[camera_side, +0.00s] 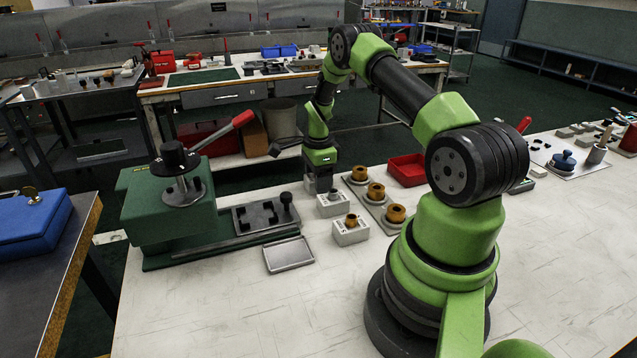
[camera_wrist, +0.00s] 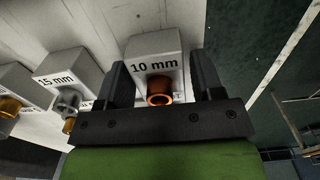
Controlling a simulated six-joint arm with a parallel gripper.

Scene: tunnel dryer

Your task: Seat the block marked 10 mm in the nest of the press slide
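The block marked 10 mm (camera_wrist: 152,55) is pale with a copper-coloured bushing (camera_wrist: 159,92) in it. In the wrist view it lies between the two fingers of my gripper (camera_wrist: 161,75). The fingers are apart, one on each side, with a narrow gap showing at the right finger. In the side view my gripper (camera_side: 319,183) is low over the bench at the far end of the block row and largely hides this block. The green press (camera_side: 165,205) stands to the left. Its slide (camera_side: 244,227) has a nest of black corner pieces (camera_side: 262,216), which looks empty, beside a black knob.
The 15 mm block (camera_wrist: 72,70) stands close beside, and another block (camera_side: 351,235) with an orange bushing is nearer. A plate with several orange rings (camera_side: 376,191) is to the right. A shallow metal tray (camera_side: 289,255) lies before the slide. A red bin (camera_side: 406,170) stands behind.

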